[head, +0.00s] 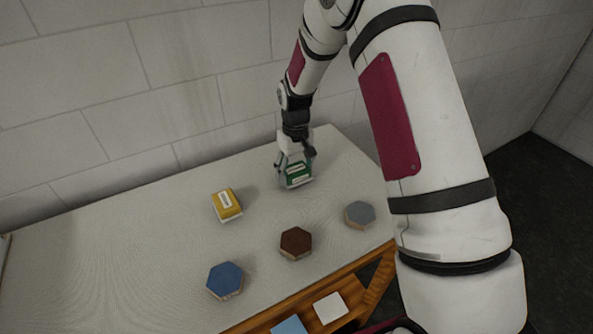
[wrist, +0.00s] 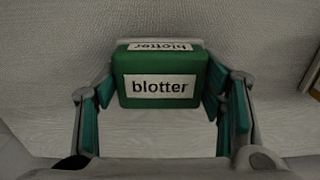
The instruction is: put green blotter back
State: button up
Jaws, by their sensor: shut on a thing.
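The green blotter (wrist: 160,100) is a green block with a white label reading "blotter"; it fills the middle of the wrist view. In the head view the green blotter (head: 298,181) is at the back right of the table. My gripper (wrist: 163,95) has its teal-padded fingers on both sides of the block and is shut on it. My gripper also shows in the head view (head: 295,168), pointing down over the block. I cannot tell whether the block touches the table.
On the pale table (head: 110,230) stand a yellow labelled block (head: 227,203), a blue hexagon (head: 225,280), a brown hexagon (head: 296,243) and a grey hexagon (head: 360,214). A white square (head: 331,308) and a light blue square (head: 289,326) lie at the front. The table's left side is clear.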

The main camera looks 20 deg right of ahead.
jog(key=shift+f, duration=0.2)
jog(key=shift+f, duration=0.1)
jog(key=o, duration=1)
